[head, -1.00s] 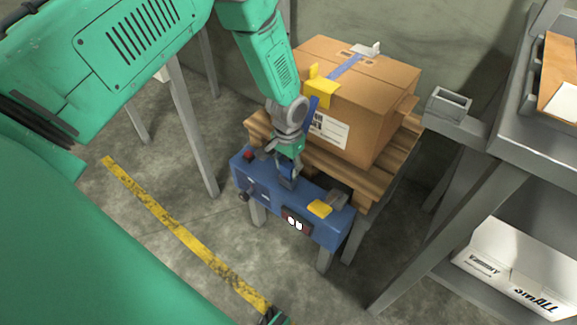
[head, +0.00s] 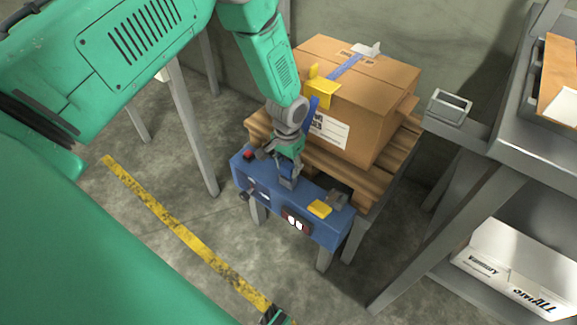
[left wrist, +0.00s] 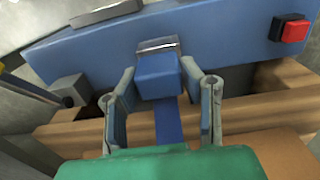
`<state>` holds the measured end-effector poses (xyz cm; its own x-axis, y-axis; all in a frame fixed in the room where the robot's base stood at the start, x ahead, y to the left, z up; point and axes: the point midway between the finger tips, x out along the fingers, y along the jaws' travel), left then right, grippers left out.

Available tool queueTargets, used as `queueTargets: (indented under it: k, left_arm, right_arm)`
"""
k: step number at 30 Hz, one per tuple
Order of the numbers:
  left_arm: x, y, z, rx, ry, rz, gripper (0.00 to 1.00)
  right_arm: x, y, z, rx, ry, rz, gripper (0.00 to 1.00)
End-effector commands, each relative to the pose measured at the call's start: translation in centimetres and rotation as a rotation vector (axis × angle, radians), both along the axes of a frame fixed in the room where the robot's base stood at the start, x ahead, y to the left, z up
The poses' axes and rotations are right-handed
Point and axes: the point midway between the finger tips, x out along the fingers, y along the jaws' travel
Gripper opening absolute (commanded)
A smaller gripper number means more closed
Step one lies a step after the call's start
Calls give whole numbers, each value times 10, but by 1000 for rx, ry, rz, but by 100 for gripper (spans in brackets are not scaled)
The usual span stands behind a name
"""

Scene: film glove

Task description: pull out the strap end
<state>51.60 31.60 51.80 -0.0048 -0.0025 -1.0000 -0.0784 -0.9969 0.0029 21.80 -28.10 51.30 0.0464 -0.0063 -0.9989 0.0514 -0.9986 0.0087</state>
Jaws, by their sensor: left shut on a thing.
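A cardboard box (head: 385,115) stands on a wooden pallet, with a blue strap (head: 345,67) over its top and down its front. A blue tensioner box (head: 265,197) stands in front on legs. My left gripper (head: 287,170) points down at its top. A dark piece at the head view's bottom edge may be my right gripper (head: 273,316).
A red button (head: 248,156) and a yellow piece (head: 319,208) are on the tensioner box. A yellow corner guard (head: 321,92) sits on the carton's edge. A grey metal table (head: 510,145) stands at the right. The floor at the left, with a yellow line, is clear.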

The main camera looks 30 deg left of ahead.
Motion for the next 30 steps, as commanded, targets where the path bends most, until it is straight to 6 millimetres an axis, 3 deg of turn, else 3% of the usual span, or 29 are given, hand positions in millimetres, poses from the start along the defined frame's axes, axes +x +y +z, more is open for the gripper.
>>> queueTargets:
  k: [30]
  left_arm:
    - [1,1,44,1,-1,0,0]
  right_arm:
    - [0,0,37,0,0,0,40]
